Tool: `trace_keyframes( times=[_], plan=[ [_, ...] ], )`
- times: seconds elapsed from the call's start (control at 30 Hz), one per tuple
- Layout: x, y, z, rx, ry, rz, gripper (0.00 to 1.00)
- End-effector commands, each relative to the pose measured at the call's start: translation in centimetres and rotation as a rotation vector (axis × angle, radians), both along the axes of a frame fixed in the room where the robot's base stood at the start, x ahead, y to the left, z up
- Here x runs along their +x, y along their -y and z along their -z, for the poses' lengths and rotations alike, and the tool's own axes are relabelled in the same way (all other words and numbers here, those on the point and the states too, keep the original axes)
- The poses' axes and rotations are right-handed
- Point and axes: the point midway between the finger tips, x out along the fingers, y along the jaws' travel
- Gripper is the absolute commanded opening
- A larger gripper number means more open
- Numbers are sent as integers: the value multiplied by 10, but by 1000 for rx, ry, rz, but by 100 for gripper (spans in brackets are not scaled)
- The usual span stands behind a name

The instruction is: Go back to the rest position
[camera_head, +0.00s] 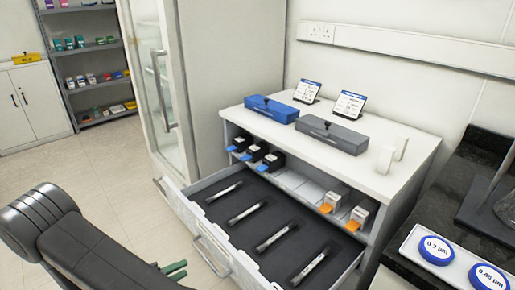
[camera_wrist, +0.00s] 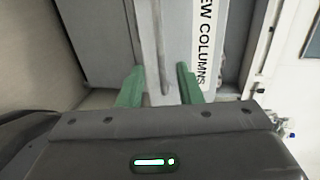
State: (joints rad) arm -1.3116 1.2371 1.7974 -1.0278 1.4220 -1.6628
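My gripper (camera_head: 175,270) is at the bottom of the head view, in front of the pulled-out drawer (camera_head: 190,206) and just left of its handle (camera_head: 212,258). In the wrist view its two green fingers (camera_wrist: 160,78) stand apart with nothing clamped between them. A pale bar, which looks like the handle (camera_wrist: 158,45), shows between and beyond the fingers. Whether they touch it I cannot tell. A label reading "...EW COLUMNS" (camera_wrist: 206,45) is right of the bar. My dark arm partly hides the floor.
The white cabinet (camera_head: 400,165) holds a blue box (camera_head: 272,108), a grey box (camera_head: 332,136) and two sign cards on top. Black-and-blue and orange-fronted boxes stand on its shelf. A dark counter (camera_head: 470,190) is at right. Floor (camera_head: 95,170) is clear at left.

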Motion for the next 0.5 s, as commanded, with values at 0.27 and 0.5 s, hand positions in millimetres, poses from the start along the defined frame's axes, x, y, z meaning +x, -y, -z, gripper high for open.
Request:
trace_keyframes(
  times=[0.27, 0.5],
  plan=[
    [33, 34, 10, -2, -1, 4, 32],
    [52, 52, 16, -1, -1, 1, 32]
  ],
)
